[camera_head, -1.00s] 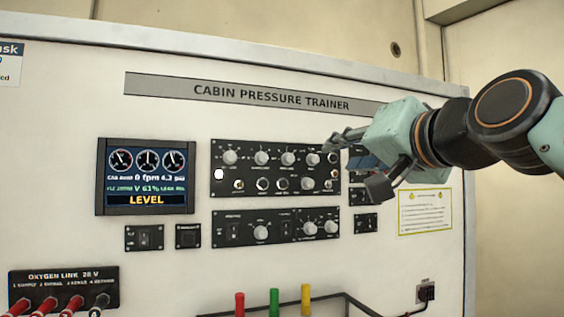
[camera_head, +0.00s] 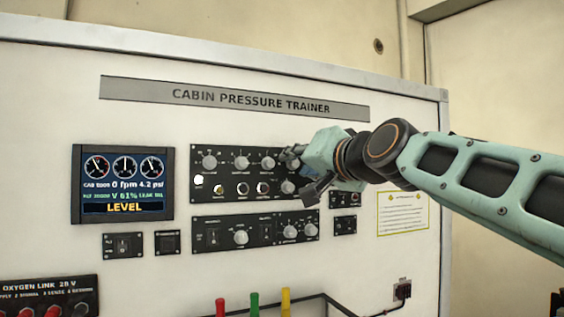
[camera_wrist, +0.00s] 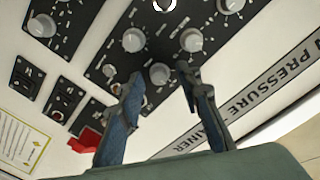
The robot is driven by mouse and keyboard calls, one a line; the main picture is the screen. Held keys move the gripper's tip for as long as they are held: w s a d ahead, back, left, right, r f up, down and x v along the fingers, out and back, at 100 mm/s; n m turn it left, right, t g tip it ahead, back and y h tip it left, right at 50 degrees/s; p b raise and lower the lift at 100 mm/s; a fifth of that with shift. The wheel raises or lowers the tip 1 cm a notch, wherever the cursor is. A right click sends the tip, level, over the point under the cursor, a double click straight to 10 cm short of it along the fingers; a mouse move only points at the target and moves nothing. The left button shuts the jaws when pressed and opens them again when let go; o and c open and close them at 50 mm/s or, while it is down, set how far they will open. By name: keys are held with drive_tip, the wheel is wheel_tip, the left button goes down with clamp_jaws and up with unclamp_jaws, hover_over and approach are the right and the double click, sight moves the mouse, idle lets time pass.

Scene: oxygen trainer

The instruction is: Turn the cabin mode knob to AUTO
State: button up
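The upper black control panel (camera_head: 233,200) on the trainer carries several grey round knobs. Its labels are too small to read, so I cannot tell for certain which is the cabin mode knob. My gripper (camera_head: 290,160) is at this panel's upper right end and covers the last knob of its top row. In the wrist view my gripper (camera_wrist: 160,71) has its two fingers apart, with one grey knob (camera_wrist: 160,75) framed between the tips. I see gaps beside the knob; contact cannot be told. Its pointer setting is not clear.
Nearby knobs (camera_wrist: 191,40) and (camera_wrist: 133,40) sit close to the fingers. A lower panel (camera_head: 265,231) has more knobs. The display (camera_head: 124,184) reads LEVEL. A red guarded part (camera_wrist: 86,139) lies beside one finger. Coloured handles (camera_head: 254,303) stand below.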

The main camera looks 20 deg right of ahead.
drive_tip(key=shift+c, duration=0.4)
clamp_jaws()
drive_tip(key=shift+f+n+b, duration=0.1)
drive_tip(key=shift+n+b, duration=0.2)
drive_tip(key=shift+b, duration=0.15)
drive_tip(key=shift+f+n+b, duration=0.1)
drive_tip(key=shift+n+b, duration=0.4)
drive_tip(key=shift+b, duration=0.25)
drive_tip(key=shift+n+b, duration=1.15)
drive_tip(key=shift+n, duration=0.05)
drive_tip(key=n+b, duration=0.2)
drive_tip(key=n, duration=0.4)
